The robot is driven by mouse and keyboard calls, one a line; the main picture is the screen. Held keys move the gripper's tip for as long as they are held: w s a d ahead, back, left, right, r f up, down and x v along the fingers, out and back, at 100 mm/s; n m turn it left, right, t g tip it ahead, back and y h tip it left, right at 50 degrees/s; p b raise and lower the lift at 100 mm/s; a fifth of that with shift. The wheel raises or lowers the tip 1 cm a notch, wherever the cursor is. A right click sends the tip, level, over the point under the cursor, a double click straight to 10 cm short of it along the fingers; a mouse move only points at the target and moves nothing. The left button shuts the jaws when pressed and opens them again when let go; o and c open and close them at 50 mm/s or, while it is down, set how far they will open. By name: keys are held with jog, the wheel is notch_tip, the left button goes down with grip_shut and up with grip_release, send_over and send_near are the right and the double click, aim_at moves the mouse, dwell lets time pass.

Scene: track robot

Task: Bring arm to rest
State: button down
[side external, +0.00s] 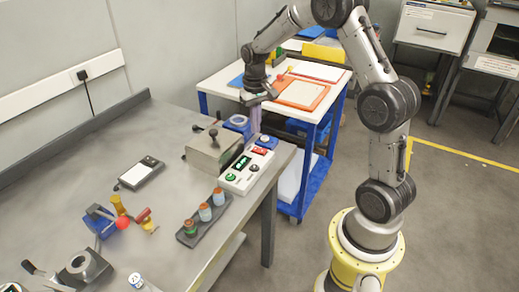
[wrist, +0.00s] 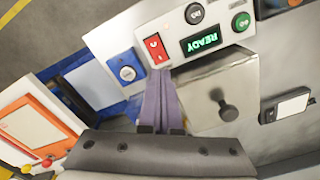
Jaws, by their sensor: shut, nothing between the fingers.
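My gripper (side external: 255,131) hangs from my arched arm above the back right corner of the grey metal bench (side external: 110,125). Its long purple-grey fingers point down, close to the control box with the green display (side external: 236,172). In the wrist view my gripper (wrist: 160,72) shows its fingers together, shut with nothing between them. The fingertips appear over the lower edge of the control box (wrist: 112,40), beside its red switch (wrist: 157,50) and the display reading READY. I cannot tell whether the tips touch anything.
A grey metal box with a knob (side external: 210,150) stands just left of the control box. A rack of small bottles (side external: 204,217) sits nearer the front. A blue-legged white table (side external: 215,82) with an orange tray (side external: 302,94) stands behind.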

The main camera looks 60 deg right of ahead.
jog(key=shift+r, duration=0.35)
jog(key=s+a+r+n+t, duration=0.2)
jog(key=s+a+r, duration=0.1)
jog(key=a+r, duration=0.4)
jog(key=s+a+r+n+t, duration=0.15)
jog(key=s+a+r, duration=0.3)
jog(key=r, duration=0.55)
jog(key=s+a+f+n+t, duration=0.1)
jog(key=s+a+f, duration=0.1)
jog(key=s, duration=0.5)
jog(key=s+a+f+n+t, duration=0.1)
jog(key=s+a, duration=0.2)
jog(key=s, duration=0.5)
jog(key=shift+s+a+f, duration=0.2)
jog(key=shift+a+f, duration=0.15)
jog(key=shift+f, duration=0.05)
